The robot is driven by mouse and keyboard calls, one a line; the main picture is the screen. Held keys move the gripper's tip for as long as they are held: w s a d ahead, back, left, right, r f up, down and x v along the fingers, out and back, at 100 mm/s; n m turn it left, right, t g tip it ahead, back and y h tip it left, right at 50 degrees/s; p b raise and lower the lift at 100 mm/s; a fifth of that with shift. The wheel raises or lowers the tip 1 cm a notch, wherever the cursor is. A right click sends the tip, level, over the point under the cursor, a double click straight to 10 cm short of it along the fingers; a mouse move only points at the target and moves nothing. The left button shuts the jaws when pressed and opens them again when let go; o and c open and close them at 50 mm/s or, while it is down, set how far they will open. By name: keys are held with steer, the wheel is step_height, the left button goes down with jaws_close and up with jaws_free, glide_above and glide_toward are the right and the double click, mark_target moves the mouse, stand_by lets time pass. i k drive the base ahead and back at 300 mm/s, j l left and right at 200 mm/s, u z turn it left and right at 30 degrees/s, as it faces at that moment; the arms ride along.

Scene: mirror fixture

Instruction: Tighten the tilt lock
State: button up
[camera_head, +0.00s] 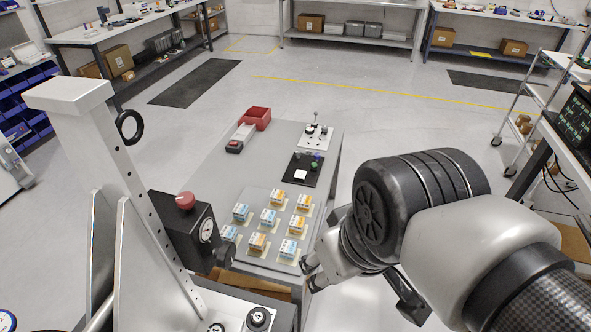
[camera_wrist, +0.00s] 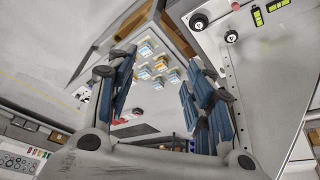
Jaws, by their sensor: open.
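My gripper (camera_head: 312,273) is at the lower middle of the head view, over the edge of the grey table. In the wrist view, its two blue-padded fingers (camera_wrist: 160,82) stand wide apart with nothing between them. A pale metal fixture with a tall post (camera_head: 95,150) stands at the left of the head view. Black-and-silver knobs (camera_head: 258,320) sit at its foot, left of and below my gripper. Two round black knobs (camera_wrist: 198,22) show on a pale panel at the upper right of the wrist view. I cannot tell which knob is the tilt lock.
A black box (camera_head: 180,235) with a red button and gauge stands beside the post. The grey table (camera_head: 215,165) holds several small blue and orange boxes (camera_head: 268,217), a black plate (camera_head: 301,170) and a red bin (camera_head: 256,118). Open floor lies beyond.

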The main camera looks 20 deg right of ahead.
mark_target(186, 201)
steer(key=k+l+u, duration=0.2)
steer(key=u, duration=0.25)
steer(key=k+u, duration=0.85)
steer(key=i, duration=0.7)
